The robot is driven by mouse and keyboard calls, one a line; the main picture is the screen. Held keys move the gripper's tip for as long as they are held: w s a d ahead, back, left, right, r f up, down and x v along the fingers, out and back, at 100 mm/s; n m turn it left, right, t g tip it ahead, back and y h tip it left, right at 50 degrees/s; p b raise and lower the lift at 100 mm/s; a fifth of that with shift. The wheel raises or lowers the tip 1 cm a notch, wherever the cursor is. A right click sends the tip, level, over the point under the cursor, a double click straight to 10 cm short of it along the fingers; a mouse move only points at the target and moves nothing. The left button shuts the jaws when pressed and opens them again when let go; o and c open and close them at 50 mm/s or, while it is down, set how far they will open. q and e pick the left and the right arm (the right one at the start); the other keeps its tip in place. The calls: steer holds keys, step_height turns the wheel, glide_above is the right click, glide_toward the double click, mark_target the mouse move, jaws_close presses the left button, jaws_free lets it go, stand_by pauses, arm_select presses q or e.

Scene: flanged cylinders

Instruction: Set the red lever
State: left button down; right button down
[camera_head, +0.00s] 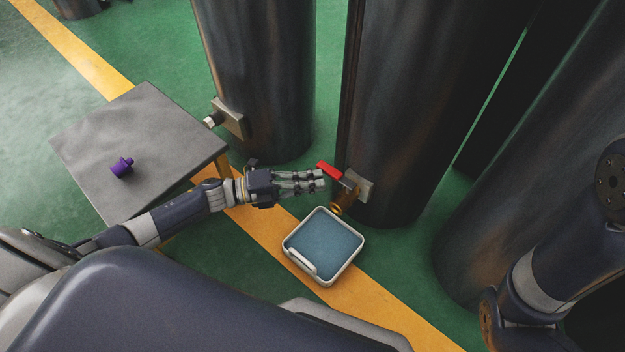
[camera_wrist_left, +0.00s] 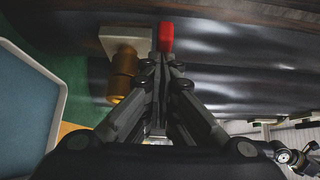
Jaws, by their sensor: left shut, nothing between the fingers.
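The red lever (camera_head: 329,170) sits on a brass valve (camera_head: 343,199) that comes out of a pale square plate (camera_head: 358,187) on the dark middle cylinder. My left gripper (camera_head: 322,180) is shut and empty, its fingertips close beside the lever. In the left wrist view the red lever (camera_wrist_left: 166,37) shows just past the shut fingertips (camera_wrist_left: 160,60), with the brass valve (camera_wrist_left: 124,75) to their left. I cannot tell whether the fingers touch the lever. My right arm shows at the right edge, but its gripper is out of view.
A white-rimmed tray with a blue inside (camera_head: 289,262) stands on the floor below the valve. A grey table (camera_head: 160,120) at the left holds a purple fitting (camera_head: 122,167). Large dark cylinders (camera_head: 262,80) stand behind, one with its own plate and fitting (camera_head: 228,118).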

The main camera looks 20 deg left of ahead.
arm_select(q)
step_height(320, 180, up, 10)
stand_by(0.6)
